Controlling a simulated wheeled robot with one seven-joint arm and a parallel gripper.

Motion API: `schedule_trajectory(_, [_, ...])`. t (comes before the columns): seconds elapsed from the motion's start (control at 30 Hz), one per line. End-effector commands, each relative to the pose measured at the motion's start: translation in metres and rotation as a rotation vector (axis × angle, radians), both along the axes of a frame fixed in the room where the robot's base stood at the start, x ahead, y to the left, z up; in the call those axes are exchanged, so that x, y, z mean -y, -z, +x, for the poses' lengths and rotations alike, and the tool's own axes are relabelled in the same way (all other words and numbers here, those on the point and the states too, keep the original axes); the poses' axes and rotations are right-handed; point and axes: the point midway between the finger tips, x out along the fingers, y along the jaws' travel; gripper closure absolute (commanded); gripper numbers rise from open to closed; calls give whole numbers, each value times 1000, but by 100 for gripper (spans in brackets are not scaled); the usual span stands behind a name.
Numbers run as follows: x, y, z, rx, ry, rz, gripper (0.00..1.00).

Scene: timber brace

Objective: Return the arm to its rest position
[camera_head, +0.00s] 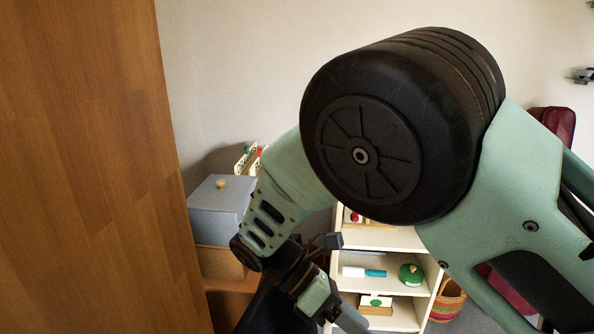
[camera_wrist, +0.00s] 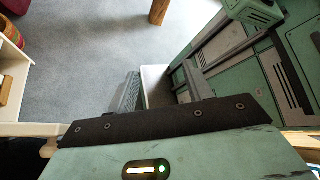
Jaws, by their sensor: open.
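My arm, pale green with a large black joint, fills the middle and right of the head view. It is bent, with the forearm reaching down to the lower middle. My gripper (camera_head: 340,318) is at the lower end, in front of the white shelf, and its tips are partly cut off by the picture's bottom edge. In the wrist view my gripper (camera_wrist: 162,88) shows its two grey fingers apart, with no held object visible between them. A pale strip shows behind the fingers, and the green panels at right look like my own body.
A wooden panel (camera_head: 95,170) blocks the left side. A grey-blue box (camera_head: 216,212) stands behind it. The white shelf (camera_head: 398,239) holds a white and teal tube (camera_head: 363,272) and a green round object (camera_head: 411,274). A woven basket (camera_head: 447,300) is beside it. Grey floor (camera_wrist: 90,55) is open.

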Motion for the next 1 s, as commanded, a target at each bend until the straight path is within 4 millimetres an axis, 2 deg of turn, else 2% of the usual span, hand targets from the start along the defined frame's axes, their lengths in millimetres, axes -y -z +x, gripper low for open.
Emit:
schedule_trajectory(0.2, [13, -3, -35, 225, 264, 247, 49])
schedule_trajectory(0.5, [24, -14, -87, 561, 657, 478, 49])
schedule_trajectory(0.7, [33, -14, -109, 721, 845, 552, 49])
schedule_trajectory(1.0, [49, -6, -129, 903, 1043, 618, 49])
